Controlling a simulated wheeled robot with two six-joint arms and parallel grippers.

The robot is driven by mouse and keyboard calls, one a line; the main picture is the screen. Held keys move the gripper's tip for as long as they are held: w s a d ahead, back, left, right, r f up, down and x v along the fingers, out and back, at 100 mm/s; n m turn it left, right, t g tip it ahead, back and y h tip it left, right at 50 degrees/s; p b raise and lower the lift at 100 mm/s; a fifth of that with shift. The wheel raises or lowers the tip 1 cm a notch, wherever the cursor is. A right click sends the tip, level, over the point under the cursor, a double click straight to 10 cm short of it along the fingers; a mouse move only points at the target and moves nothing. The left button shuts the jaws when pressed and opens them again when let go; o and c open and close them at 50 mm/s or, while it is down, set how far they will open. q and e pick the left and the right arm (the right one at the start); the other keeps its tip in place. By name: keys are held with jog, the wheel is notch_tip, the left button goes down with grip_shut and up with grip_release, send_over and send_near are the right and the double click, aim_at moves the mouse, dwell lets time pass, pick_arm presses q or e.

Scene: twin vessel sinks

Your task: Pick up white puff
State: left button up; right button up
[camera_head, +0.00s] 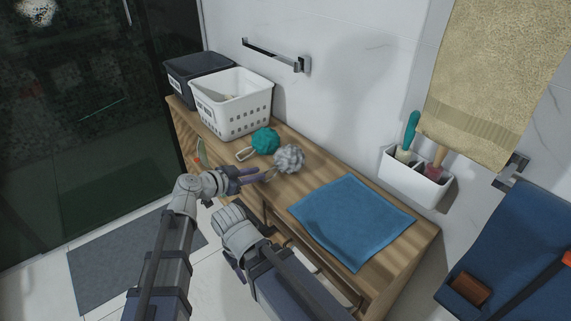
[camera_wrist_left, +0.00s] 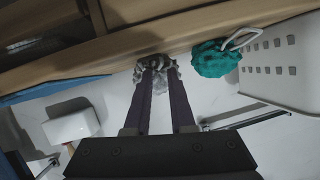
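The white puff (camera_head: 289,158), greyish and ruffled, sits on the wooden counter beside a teal puff (camera_head: 265,141). My left gripper (camera_head: 262,174) points at the white puff from the left, with its fingers apart. In the left wrist view, the white puff (camera_wrist_left: 155,68) shows at and between the fingertips of the left gripper (camera_wrist_left: 159,72). I cannot tell whether the fingers touch it. My right gripper (camera_head: 238,268) is low in front of the counter, mostly hidden by its own wrist.
A white basket (camera_head: 232,103) and a dark basket (camera_head: 196,67) stand at the counter's far left end. A blue cloth (camera_head: 352,220) lies on the right part. A white wall holder (camera_head: 416,184) with brushes and a towel (camera_head: 498,80) are at right. The wall stands close behind.

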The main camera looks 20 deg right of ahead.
aim_at(266, 172)
pick_arm(q)
jog(key=shift+b+x, duration=0.85)
jog(key=shift+x, duration=1.8)
jog(key=shift+w+r, duration=0.1)
jog(key=shift+w, duration=0.05)
grip_shut()
